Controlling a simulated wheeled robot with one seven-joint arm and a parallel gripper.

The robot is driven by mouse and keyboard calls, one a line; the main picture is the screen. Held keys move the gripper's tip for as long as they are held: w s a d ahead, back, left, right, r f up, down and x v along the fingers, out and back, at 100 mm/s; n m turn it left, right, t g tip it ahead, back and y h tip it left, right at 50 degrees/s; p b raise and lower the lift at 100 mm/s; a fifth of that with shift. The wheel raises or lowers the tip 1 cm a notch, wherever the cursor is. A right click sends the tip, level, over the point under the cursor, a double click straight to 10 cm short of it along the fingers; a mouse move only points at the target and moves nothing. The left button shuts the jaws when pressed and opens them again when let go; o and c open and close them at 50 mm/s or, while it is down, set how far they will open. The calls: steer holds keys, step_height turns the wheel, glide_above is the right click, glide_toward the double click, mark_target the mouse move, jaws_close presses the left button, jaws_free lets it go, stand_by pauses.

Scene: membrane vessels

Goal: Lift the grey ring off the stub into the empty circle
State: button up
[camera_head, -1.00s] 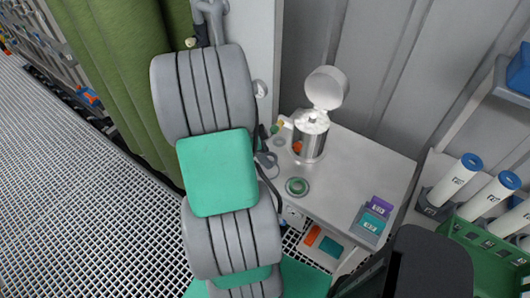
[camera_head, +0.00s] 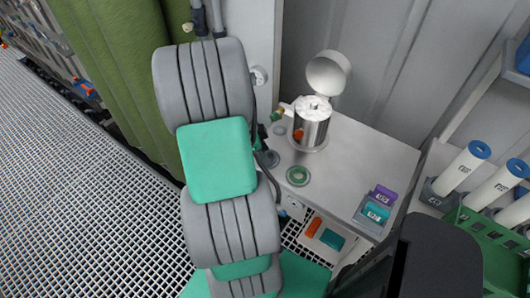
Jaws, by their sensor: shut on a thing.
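I cannot make out my gripper in this view. A dark rounded part (camera_head: 435,262), likely of my own arm, fills the bottom right. A pale round fitting (camera_head: 259,76) sticks out of the wall panel at the left. I cannot tell which of these is the stub, the grey ring or the empty circle.
The bench (camera_head: 345,165) carries an open-lidded metal canister (camera_head: 312,130) with white contents and a small tray with purple and teal boxes (camera_head: 376,212). White blue-capped cylinders (camera_head: 462,168) stand at right. A grey ribbed object with green pads (camera_head: 215,160) stands left of the bench.

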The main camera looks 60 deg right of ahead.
steer(key=shift+f+b, duration=0.2)
steer(key=shift+b, duration=0.1)
stand_by(0.4)
steer(key=o, duration=1.4)
steer(key=b+v, duration=0.1)
steer(key=v, duration=0.7)
steer(key=shift+f, duration=0.1)
